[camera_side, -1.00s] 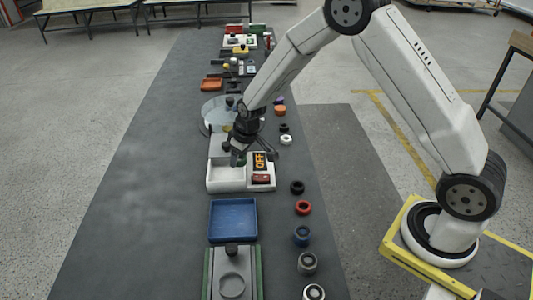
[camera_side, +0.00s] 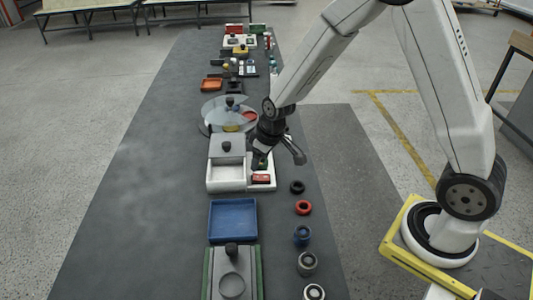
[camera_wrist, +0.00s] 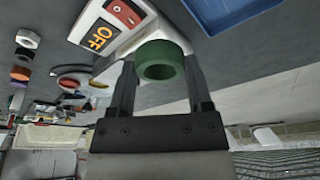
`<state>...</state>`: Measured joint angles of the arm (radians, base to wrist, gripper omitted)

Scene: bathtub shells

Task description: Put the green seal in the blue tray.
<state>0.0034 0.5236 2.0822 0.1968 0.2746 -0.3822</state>
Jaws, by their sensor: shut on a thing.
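The green seal (camera_wrist: 160,60) is a thick ring held between the two fingers of my gripper (camera_wrist: 160,85) in the wrist view. In the side view my gripper (camera_side: 261,160) is over the right part of the white box (camera_side: 228,186), close to its red switch (camera_side: 261,179). Only a small bit of green (camera_side: 263,165) shows there. The blue tray (camera_side: 233,207) is a square, shallow, empty tray just nearer the camera than the white box. Its corner also shows at the top of the wrist view (camera_wrist: 225,12).
The white box has an open left compartment and a grey knobbed lid (camera_side: 227,146). A grey fixture with a knob (camera_side: 232,253) stands close in front of the tray. Several loose rings, one red (camera_side: 303,208), line the right edge. The table left of the tray is clear.

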